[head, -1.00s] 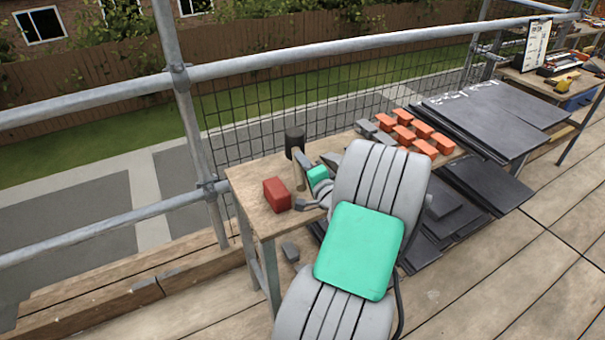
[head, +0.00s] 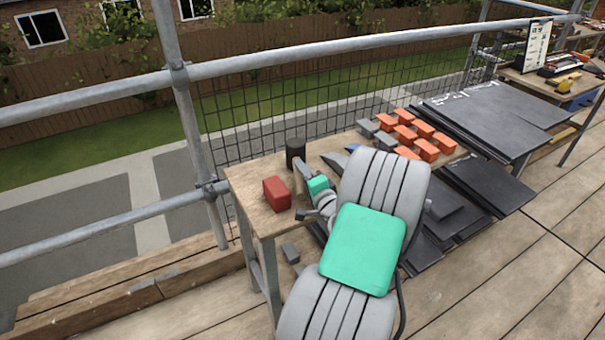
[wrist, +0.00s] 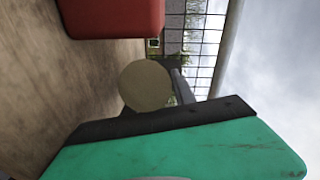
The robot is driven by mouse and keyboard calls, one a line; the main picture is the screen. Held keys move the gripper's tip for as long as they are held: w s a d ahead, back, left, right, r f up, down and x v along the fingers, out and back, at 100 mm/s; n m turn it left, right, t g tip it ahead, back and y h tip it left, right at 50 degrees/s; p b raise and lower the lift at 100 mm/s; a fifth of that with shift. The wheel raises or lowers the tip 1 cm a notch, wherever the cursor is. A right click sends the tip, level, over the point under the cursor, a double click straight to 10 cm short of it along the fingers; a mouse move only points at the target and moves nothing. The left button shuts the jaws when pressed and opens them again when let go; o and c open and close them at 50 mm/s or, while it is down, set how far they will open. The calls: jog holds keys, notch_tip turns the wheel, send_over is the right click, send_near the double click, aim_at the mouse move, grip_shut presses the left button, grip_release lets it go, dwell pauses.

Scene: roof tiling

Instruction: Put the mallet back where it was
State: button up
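The mallet has a dark cylindrical head (head: 295,153), which stands upright at the far left of the wooden table, touching or just above the top. In the wrist view the round, pale end of its handle (wrist: 145,86) faces the camera, with the dark head behind it. My gripper (head: 305,170) is at the handle, on the near side of the head. A grey finger lies against the handle in the wrist view and the gripper appears shut on it. The other finger is hidden.
A red block (head: 277,193) stands close to the left of my gripper, and also shows in the wrist view (wrist: 110,15). Several orange blocks (head: 405,133) and dark slates (head: 490,120) lie to the right. A scaffold rail (head: 330,53) runs behind the table (head: 250,190).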

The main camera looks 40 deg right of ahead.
jog(key=o, duration=0.3)
jog(key=shift+a+f, duration=0.1)
jog(key=shift+f, duration=0.3)
jog(key=shift+o, duration=0.2)
jog(key=shift+r+p, duration=0.3)
jog(key=shift+p, duration=0.05)
jog(key=shift+r+p, duration=0.65)
jog(key=b+v, duration=0.1)
jog(key=v, duration=1.1)
jog(key=shift+f, duration=0.15)
